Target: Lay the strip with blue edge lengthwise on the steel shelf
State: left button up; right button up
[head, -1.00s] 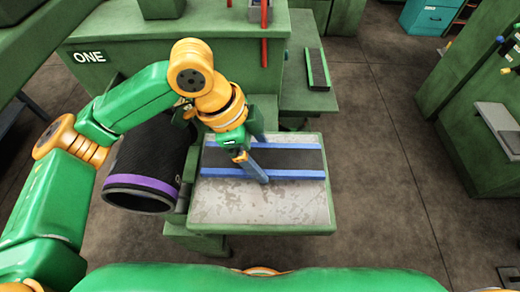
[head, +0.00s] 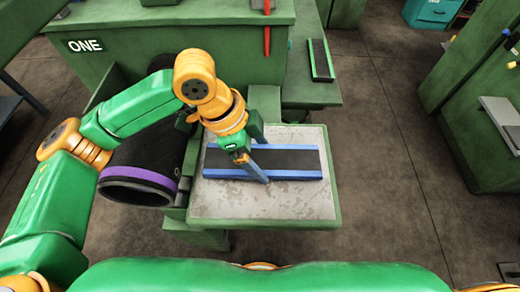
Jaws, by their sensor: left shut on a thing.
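The black strip with blue edges (head: 295,160) is over the steel shelf (head: 270,205), its long side running left to right, roughly parallel to the shelf's near edge. Its outline falls within the shelf top, with its left end close to the shelf's left edge. My left gripper (head: 260,172) is shut on the strip left of its middle, fingers pointing down and covering part of it. I cannot tell whether the strip touches the steel or hangs just above. My right gripper is not in view.
A black rubber roll with a purple band (head: 140,175) stands left of the shelf, under my left arm. A strip with green edges (head: 320,60) lies on a green bench behind. A green machine marked ONE (head: 85,45) is at the back left. Bare floor is on the right.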

pick_arm(q)
jog(key=shift+s+f, duration=0.1)
jog(key=shift+f, duration=0.35)
jog(key=o, duration=1.1)
